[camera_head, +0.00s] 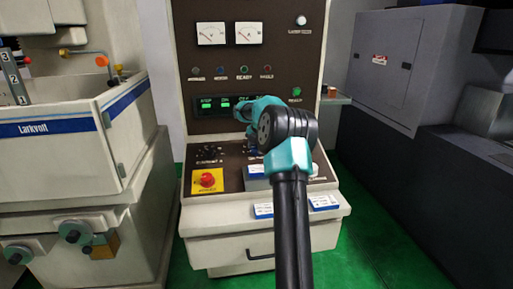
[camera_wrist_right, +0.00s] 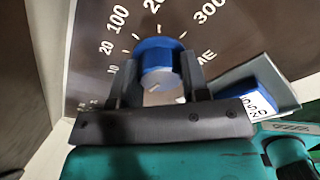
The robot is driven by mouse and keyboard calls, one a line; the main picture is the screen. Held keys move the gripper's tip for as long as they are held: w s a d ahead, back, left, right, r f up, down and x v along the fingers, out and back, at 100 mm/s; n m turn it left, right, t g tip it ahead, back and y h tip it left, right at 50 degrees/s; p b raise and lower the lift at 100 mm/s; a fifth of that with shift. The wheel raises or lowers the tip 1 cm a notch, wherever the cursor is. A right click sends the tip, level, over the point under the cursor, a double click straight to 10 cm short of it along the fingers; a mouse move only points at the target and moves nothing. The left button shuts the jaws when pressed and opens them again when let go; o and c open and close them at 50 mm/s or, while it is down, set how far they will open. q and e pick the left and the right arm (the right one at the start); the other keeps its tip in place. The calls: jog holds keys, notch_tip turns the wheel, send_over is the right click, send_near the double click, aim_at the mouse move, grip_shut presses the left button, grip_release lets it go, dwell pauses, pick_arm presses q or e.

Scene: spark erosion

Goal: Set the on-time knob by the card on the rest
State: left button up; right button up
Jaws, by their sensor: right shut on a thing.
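The on-time knob (camera_wrist_right: 158,52), blue with a pale grey front face, stands on the dark panel in the right wrist view. My right gripper (camera_wrist_right: 159,82) is shut on it, one finger on each side. Printed numbers such as 10, 20, 100 and 300 ring the knob; another number is partly cut off at the top. A card (camera_wrist_right: 259,103) with blue and white areas sits in a grey rest (camera_wrist_right: 285,92) to the right of the knob; its print is too small to read surely. In the head view my right arm hides most of the knob area. My left gripper is not in view.
In the head view, a red emergency button (camera_head: 207,180) on a yellow plate sits left of my arm. Other blue-white cards (camera_head: 264,210) lie on the front ledge. Meters, lamps and a green display (camera_head: 207,104) are above. A machine tank (camera_head: 50,150) stands left, a grey cabinet right.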

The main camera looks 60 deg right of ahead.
jog(key=o, duration=0.9)
jog(key=shift+o, duration=0.2)
jog(key=shift+r, duration=0.1)
jog(key=v, duration=1.7)
jog(key=shift+s+r, duration=0.1)
